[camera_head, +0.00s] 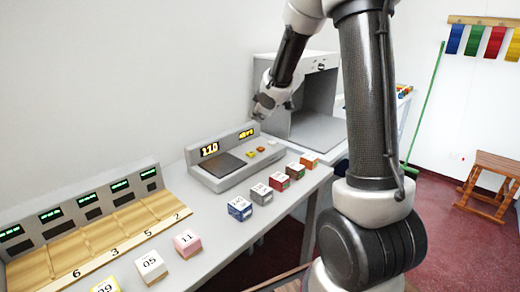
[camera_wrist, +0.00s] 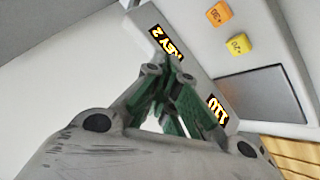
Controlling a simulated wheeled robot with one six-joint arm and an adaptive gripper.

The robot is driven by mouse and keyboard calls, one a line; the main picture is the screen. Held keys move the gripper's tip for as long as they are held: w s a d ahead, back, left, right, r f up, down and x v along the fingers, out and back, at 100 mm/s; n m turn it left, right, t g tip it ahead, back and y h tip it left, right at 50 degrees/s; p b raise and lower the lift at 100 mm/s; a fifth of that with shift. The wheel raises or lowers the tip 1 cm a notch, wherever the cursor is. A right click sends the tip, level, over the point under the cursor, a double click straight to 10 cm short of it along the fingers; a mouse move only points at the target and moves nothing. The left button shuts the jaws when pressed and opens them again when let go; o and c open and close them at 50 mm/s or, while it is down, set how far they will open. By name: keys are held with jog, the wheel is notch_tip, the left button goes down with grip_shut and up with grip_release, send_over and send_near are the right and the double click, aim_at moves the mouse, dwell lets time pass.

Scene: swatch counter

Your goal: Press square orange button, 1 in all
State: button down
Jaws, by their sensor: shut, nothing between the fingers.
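The console (camera_head: 222,176) on the counter has a dark pad, lit displays and a row of small buttons (camera_head: 261,149), too small there to tell their colours and shapes surely. In the wrist view, an orange button (camera_wrist: 219,13) sits at the top edge, with a yellow button (camera_wrist: 239,43) below it, nearer the dark pad (camera_wrist: 262,95). My gripper (camera_head: 262,113) is shut and empty above the back of the console. In the wrist view my gripper (camera_wrist: 165,78) is over the console edge by the displays, apart from both buttons.
Several numbered cubes (camera_head: 239,208) line the counter front. A wooden sorting rack (camera_head: 110,232) with green displays stands left. A grey open box (camera_head: 318,125) stands behind the console at right. The wall is close behind.

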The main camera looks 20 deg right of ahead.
aim_at(258, 149)
jog(key=shift+f, duration=4.45)
jog(key=shift+f, duration=0.4)
jog(key=shift+f, duration=0.5)
jog(key=shift+r, duration=0.95)
jog(key=shift+r, duration=2.5)
